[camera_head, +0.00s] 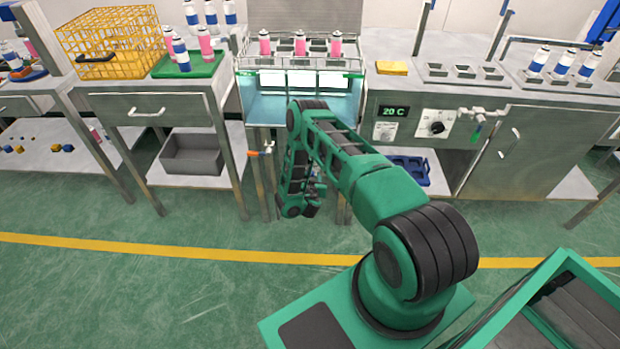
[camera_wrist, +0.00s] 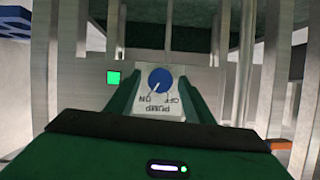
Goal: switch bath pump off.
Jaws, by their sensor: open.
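The pump switch is a blue round knob (camera_wrist: 160,79) on a small white plate (camera_wrist: 159,110) marked PUMP, ON and OFF, seen upside down in the wrist view. A pale pointer line on the knob seems to point toward ON. In the head view my gripper (camera_head: 312,202) hangs low in front of the bath (camera_head: 262,108), and the switch is hidden.
Pink bottles (camera_head: 300,44) stand in a rack over the bath. A valve with an orange handle (camera_head: 260,153) is left of my arm. A 20 C display (camera_head: 394,111) and black knob (camera_head: 437,127) are on the right. Metal legs surround my gripper; open floor lies in front.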

